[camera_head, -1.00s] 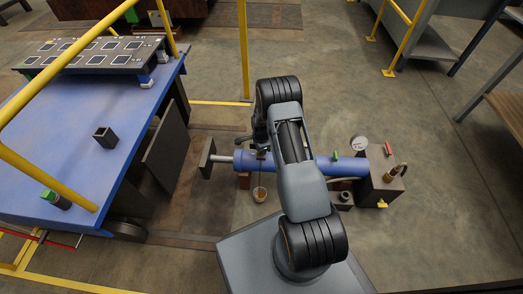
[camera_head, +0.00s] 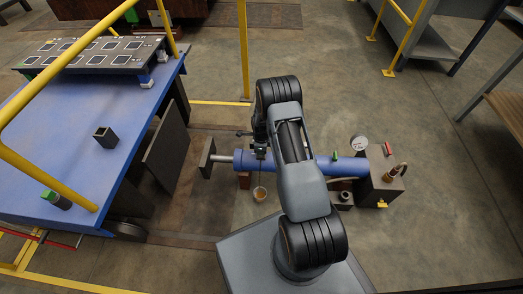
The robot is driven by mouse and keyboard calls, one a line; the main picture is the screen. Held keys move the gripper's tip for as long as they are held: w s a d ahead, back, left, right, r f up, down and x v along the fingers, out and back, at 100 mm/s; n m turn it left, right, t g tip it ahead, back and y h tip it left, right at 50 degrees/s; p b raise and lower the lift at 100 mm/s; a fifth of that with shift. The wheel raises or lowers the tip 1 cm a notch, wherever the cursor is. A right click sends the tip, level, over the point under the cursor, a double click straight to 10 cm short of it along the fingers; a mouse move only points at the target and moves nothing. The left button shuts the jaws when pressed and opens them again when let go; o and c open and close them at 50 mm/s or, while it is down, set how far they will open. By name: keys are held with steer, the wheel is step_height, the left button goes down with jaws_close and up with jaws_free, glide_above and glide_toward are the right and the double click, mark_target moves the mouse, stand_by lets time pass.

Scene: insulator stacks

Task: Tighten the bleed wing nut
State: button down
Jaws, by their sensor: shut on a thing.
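A blue hydraulic cylinder (camera_head: 345,166) lies across the floor area, with its rod and end plate (camera_head: 207,158) at the left. My gripper (camera_head: 260,154) points down at the left part of the cylinder, under my dark wrist. It is shut on the bleed wing nut there. The nut itself is too small and too covered by the fingers to make out. A small cup (camera_head: 259,193) is just below the cylinder at this spot, with a thin line running down towards it. My arm hides the cylinder's middle.
A dark block (camera_head: 381,186) with a round gauge (camera_head: 358,143) and a brass fitting (camera_head: 397,171) stands at the cylinder's right end. A blue cart (camera_head: 75,160) with yellow rails fills the left. A yellow post (camera_head: 243,50) rises behind. Bare floor lies to the right.

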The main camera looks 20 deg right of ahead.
steer(key=c, duration=1.2)
jaws_free()
steer(key=shift+r, duration=0.1)
step_height(320, 180, up, 14)
steer(key=p, duration=0.5)
steer(key=shift+f, duration=0.2)
